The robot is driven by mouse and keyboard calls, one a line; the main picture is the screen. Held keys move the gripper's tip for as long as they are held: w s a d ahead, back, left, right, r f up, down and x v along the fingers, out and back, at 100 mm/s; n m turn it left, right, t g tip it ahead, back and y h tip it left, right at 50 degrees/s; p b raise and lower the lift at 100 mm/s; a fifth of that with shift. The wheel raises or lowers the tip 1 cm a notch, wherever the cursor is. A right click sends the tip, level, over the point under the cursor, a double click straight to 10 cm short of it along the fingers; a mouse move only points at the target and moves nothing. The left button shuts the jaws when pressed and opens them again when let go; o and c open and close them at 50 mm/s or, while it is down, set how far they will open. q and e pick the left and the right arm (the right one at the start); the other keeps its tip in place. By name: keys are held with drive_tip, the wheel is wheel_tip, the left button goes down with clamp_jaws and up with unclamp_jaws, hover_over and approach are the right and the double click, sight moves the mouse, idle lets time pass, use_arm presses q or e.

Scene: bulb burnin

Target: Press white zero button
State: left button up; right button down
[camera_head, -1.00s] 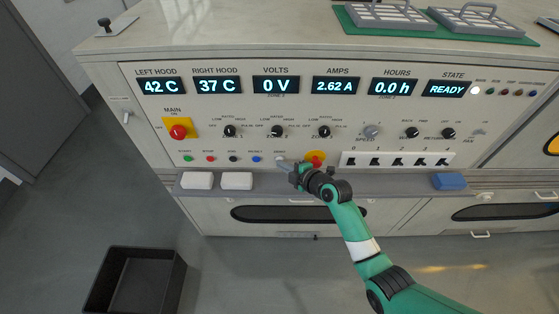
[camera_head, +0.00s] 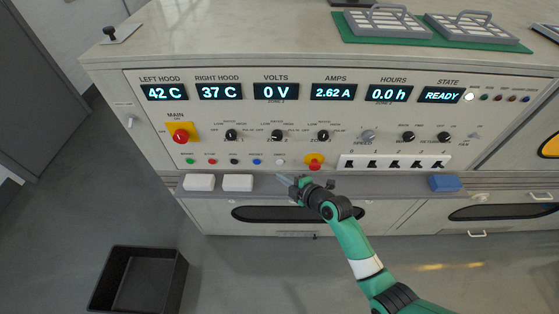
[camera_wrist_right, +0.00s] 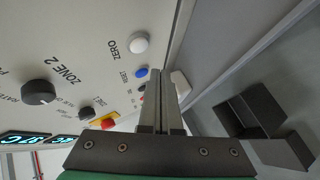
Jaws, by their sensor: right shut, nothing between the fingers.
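The white zero button (camera_head: 280,161) is on the control panel's lower row, right of the blue button (camera_head: 257,161). In the right wrist view the round white button (camera_wrist_right: 139,43) shows clearly beside the label ZERO. My right gripper (camera_head: 283,179) is shut and empty, with its tips just below the white button in the head view. In the right wrist view its fingers (camera_wrist_right: 162,82) point along the panel, and the button is left of and beyond the tips, apart from them. My left gripper is not in view.
A red knob on a yellow plate (camera_head: 314,162) is right of the white button. White blocks (camera_head: 237,183) and a blue block (camera_head: 444,183) sit on the ledge. A black bin (camera_head: 177,285) stands on the floor. The displays show 0 V and READY.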

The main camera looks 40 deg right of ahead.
drive_tip(key=shift+s+a+r+p, duration=0.1)
drive_tip(key=shift+s+a+p, duration=0.35)
drive_tip(key=shift+s+a, duration=0.5)
drive_tip(key=shift+s, duration=0.05)
